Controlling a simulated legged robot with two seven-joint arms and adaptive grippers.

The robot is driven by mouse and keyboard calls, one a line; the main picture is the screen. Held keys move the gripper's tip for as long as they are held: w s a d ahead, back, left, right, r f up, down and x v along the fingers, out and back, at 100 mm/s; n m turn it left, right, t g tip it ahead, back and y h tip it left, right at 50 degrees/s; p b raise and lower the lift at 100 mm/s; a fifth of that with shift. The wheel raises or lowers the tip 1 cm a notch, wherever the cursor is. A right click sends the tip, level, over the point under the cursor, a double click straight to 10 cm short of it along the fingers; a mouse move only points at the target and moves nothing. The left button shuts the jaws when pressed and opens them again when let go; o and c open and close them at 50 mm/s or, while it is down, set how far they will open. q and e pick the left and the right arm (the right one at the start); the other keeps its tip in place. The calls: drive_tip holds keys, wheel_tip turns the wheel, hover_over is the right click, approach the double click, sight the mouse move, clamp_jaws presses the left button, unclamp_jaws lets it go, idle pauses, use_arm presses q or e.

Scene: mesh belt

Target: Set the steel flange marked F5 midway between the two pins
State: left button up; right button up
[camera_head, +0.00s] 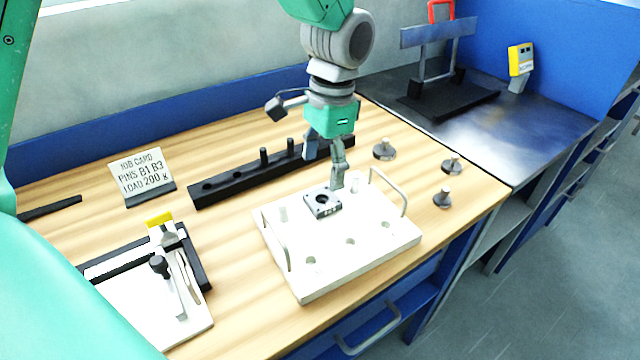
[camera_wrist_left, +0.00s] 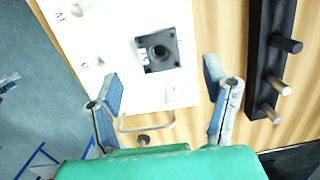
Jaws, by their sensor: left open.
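The flange (camera_head: 322,202) is a dark square block with a round hole, lying on the white plate (camera_head: 385,238). It also shows in the left wrist view (camera_wrist_left: 158,50); its marking is too small to read surely. My right gripper is not seen.
A black rail (camera_head: 230,184) with upright pegs lies behind the plate. The plate has wire handles (camera_head: 390,190) and front holes. A job card (camera_head: 142,172) reads pins B1 B3, load 200 g. Knobbed weights (camera_head: 452,163) stand right; a clamp fixture (camera_head: 165,265) stands left.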

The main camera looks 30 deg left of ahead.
use_arm(q)
drive_tip(key=r, duration=0.5)
drive_tip(key=shift+w+d, duration=0.1)
drive_tip(key=shift+w, duration=0.15)
drive_tip(key=shift+f, duration=0.1)
